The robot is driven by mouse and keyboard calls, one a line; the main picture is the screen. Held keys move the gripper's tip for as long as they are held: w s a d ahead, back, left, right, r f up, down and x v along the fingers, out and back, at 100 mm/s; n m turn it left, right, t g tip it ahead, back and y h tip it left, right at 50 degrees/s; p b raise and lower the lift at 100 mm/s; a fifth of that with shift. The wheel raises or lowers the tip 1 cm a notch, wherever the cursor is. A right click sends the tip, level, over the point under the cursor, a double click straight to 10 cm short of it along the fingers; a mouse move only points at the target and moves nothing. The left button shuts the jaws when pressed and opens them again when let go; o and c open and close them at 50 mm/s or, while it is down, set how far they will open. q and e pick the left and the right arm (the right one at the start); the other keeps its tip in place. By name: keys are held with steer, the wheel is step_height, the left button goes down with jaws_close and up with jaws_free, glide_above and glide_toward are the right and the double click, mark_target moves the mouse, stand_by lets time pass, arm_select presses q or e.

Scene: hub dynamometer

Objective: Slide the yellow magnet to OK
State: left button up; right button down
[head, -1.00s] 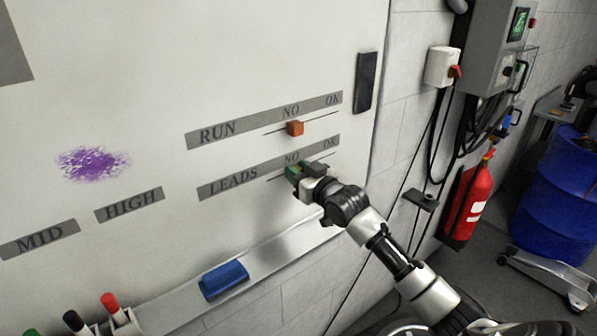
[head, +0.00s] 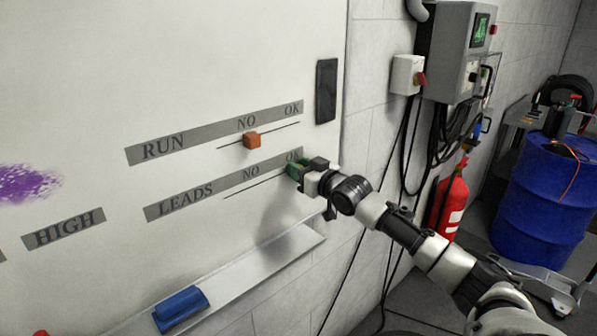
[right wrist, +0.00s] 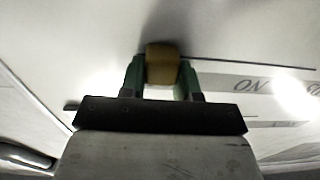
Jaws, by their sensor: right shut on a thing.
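My right gripper (head: 299,171) is at the whiteboard, on the LEADS row, by the right end of its line and just below the OK label (head: 293,156). In the right wrist view its green fingers are shut on the yellow magnet (right wrist: 162,65), one on each side, against the board. In the head view the fingers hide the magnet. The LEADS strip (head: 187,200) has NO to the left of OK. My left gripper is not in view.
An orange magnet (head: 252,140) sits on the RUN line under NO, above the LEADS row. A dark bar (head: 326,91) is at the board's right edge. A tray ledge (head: 240,273) with a blue eraser (head: 181,309) runs below.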

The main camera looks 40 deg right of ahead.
steer(key=shift+d+r, duration=0.15)
steer(key=shift+d, duration=0.1)
steer(key=shift+a, duration=0.15)
steer(key=c, duration=1.2)
jaws_free()
steer(key=shift+c, duration=0.2)
steer(key=shift+o, duration=1.2)
steer(key=shift+d, duration=0.2)
steer(key=shift+o, duration=1)
steer(key=shift+d, duration=0.1)
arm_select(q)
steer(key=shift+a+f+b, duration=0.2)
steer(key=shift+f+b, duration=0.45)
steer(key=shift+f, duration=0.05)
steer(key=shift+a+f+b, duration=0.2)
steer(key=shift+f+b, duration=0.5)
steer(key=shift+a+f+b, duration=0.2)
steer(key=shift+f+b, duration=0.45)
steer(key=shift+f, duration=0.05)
arm_select(e)
steer(key=s, duration=1.1)
steer(key=shift+d, duration=0.35)
